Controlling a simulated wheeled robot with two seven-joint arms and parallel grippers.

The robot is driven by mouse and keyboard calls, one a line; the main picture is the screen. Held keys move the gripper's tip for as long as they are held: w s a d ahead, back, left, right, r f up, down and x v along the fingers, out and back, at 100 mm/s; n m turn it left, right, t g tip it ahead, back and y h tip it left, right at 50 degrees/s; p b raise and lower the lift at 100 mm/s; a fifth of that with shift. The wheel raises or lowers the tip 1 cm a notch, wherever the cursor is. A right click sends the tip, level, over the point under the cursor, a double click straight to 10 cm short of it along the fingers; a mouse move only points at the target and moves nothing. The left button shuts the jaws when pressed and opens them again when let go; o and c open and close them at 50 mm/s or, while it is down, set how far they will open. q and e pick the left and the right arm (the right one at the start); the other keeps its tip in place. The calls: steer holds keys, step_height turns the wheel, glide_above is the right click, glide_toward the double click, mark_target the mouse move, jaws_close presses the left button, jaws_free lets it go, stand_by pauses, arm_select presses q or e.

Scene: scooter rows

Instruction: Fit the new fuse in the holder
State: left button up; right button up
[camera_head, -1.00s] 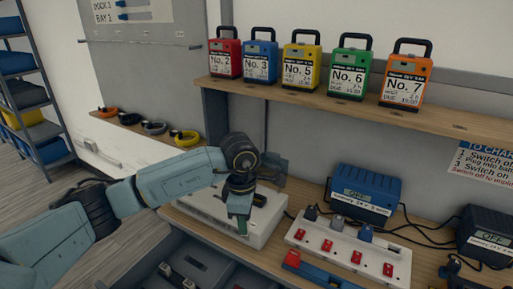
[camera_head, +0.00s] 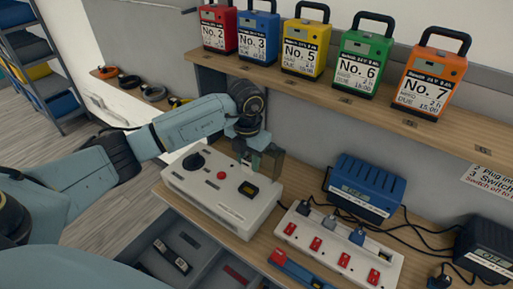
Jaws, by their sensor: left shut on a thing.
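My left gripper (camera_head: 262,160) is above the back right part of a white control box (camera_head: 215,193) on the bench, apart from its top. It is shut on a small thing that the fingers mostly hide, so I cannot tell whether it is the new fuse. The box has a black knob (camera_head: 193,162), a red button (camera_head: 222,175) and a dark square fitting with a yellow mark (camera_head: 249,190). I cannot tell whether that fitting is the fuse holder. My right gripper is out of view.
An open grey drawer (camera_head: 205,262) with small parts is below the bench front. A white power strip (camera_head: 333,245) with red switches and plugs stands right of the box. A blue charger (camera_head: 365,188) is behind it. Several numbered packs line the shelf (camera_head: 350,98) above.

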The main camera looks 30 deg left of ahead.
mark_target(248, 171)
arm_select(q)
steer(key=shift+s+f+b, duration=0.25)
steer(key=shift+f+b, duration=0.3)
steer(key=shift+f, duration=0.15)
steer(key=shift+f+b, duration=2.05)
steer(key=shift+f, duration=0.65)
steer(key=shift+f+b, duration=0.8)
steer(key=shift+f, duration=0.45)
steer(key=o, duration=1.1)
steer(key=shift+c, duration=0.2)
step_height(248, 171, up, 13)
steer(key=shift+r, duration=0.2)
